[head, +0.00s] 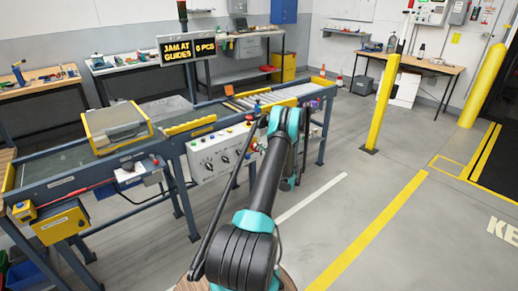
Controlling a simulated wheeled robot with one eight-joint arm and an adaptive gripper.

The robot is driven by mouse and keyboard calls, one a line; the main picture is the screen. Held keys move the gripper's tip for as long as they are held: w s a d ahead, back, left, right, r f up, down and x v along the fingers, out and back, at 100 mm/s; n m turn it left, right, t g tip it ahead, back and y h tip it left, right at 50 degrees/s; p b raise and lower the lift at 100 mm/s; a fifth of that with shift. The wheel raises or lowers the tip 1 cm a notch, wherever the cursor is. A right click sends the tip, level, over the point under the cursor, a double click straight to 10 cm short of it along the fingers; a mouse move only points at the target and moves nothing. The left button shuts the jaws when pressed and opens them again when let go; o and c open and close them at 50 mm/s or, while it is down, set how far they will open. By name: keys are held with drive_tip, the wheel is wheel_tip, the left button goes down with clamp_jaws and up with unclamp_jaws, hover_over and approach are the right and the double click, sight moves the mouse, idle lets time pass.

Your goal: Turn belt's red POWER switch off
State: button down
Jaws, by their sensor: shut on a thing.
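The conveyor belt's pale control panel (222,153) hangs on the front of the blue frame. It carries black dials and small coloured buttons along its top. I cannot make out which part is the red POWER switch, or its position. My arm reaches forward to the panel's right end. My gripper (261,146) is small and partly hidden there, at or close beside the panel's right edge. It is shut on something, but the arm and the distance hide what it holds.
The conveyor (60,160) runs along the left, with a yellow-framed cover (117,126) on it. A sign (187,48) reads "JAM AT GUIDES 6 PCS". A yellow post (382,103) stands to the right. The floor right of my arm is mostly clear.

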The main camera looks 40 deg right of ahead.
idle(0.4)
drive_tip(key=m, duration=0.6)
drive_tip(key=d+f+m, duration=0.1)
drive_tip(key=m, duration=0.5)
drive_tip(key=d+f+m, duration=0.1)
drive_tip(key=m, duration=0.4)
drive_tip(key=shift+m, duration=0.4)
idle(0.4)
drive_tip(key=c, duration=1.6)
unclamp_jaws()
